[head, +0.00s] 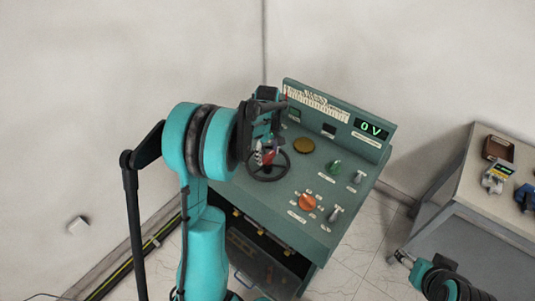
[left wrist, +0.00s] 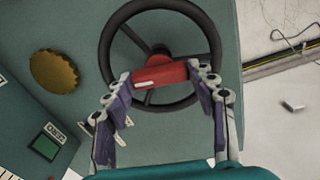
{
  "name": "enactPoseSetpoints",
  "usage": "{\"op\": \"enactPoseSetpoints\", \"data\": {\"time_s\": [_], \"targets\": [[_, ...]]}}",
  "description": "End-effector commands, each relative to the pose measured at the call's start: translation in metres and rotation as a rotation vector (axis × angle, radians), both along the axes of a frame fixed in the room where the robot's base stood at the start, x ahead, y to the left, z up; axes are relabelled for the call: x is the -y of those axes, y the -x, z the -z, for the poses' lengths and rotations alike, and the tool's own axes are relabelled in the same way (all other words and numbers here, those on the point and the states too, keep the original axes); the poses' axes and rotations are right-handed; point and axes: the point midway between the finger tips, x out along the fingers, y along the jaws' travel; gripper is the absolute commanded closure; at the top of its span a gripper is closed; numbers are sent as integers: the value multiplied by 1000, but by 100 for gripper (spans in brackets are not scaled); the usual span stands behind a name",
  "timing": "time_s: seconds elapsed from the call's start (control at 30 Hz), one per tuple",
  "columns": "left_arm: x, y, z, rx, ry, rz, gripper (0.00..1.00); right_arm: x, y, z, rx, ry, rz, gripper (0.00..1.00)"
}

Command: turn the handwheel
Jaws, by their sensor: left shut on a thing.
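The handwheel (head: 284,168) is a dark ring with spokes on the sloped top of a green control console (head: 312,215). It also shows in the left wrist view (left wrist: 107,38), where a red part (left wrist: 160,74) lies across it near the hub. My left gripper (head: 267,155) is over the wheel. In the left wrist view its fingers (left wrist: 165,84) are shut on the red part, one fingertip at each end. The arm hides part of the wheel in the head view. My right gripper (head: 404,258) is at lower right, away from the console; its jaws are too small to read.
The console's back panel has a green display (head: 371,128) reading "0 V". An orange knob (head: 307,202), a green knob (head: 334,166) and a yellow-brown round part (head: 303,146) are near the wheel. A side table (head: 470,198) with several items stands at right.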

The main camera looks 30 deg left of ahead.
Motion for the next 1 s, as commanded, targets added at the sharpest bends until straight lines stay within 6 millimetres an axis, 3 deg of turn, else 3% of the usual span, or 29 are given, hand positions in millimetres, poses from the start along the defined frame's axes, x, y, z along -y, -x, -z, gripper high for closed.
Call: {"op": "enactPoseSetpoints", "data": {"time_s": [0.37,0.4,0.47,0.83,1.0], "targets": [[0,0,0,0,1,-3,96,0,0,0,0,0,0,36],[0,0,0,0,1,-3,38,0,0,0,0,0,0,36],[0,0,0,0,1,-3,23,0,0,0,0,0,0,36],[0,0,-3,0,0,-2,22,0,0,0,0,0,0,36],[0,0,-27,0,0,-2,22,0,0,0,0,0,0,36]]}}
